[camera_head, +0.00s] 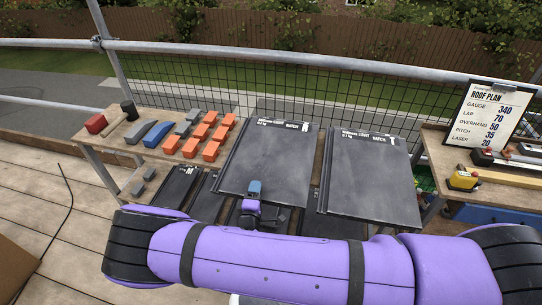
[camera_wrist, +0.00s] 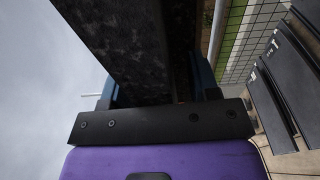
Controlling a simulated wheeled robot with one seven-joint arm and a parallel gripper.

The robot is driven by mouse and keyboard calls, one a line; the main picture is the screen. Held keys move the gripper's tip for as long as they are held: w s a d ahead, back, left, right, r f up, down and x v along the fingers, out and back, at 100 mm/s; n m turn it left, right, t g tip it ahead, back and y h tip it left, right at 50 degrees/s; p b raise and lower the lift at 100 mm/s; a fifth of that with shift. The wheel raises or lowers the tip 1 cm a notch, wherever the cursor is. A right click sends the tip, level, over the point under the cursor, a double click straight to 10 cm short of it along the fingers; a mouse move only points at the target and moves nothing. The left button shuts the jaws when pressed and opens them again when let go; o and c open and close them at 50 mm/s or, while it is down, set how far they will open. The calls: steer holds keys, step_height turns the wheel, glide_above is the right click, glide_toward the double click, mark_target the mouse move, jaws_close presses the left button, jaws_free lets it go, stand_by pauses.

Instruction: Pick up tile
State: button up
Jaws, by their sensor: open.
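A dark grey roof tile (camera_head: 266,155) with a white label along its far edge lies on the left side of a sloped stand. A second similar tile (camera_head: 370,178) lies to its right. My gripper (camera_head: 254,190) is at the near edge of the left tile. In the wrist view, a dark speckled slab (camera_wrist: 120,45) runs between the two blue fingers of my gripper (camera_wrist: 157,88). The fingers are apart, one on each side of the slab. I cannot tell whether either finger touches it.
More dark tiles (camera_head: 178,187) sit lower at the left. A wooden bench (camera_head: 95,140) holds orange and grey blocks (camera_head: 198,135) and tools. A right bench carries a roof plan board (camera_head: 492,115) and a yellow device (camera_head: 463,180). A metal railing (camera_head: 300,62) runs behind.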

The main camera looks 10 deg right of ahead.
jaws_close()
steer(key=shift+w+r, duration=0.1)
steer(key=shift+r, duration=0.05)
stand_by(0.4)
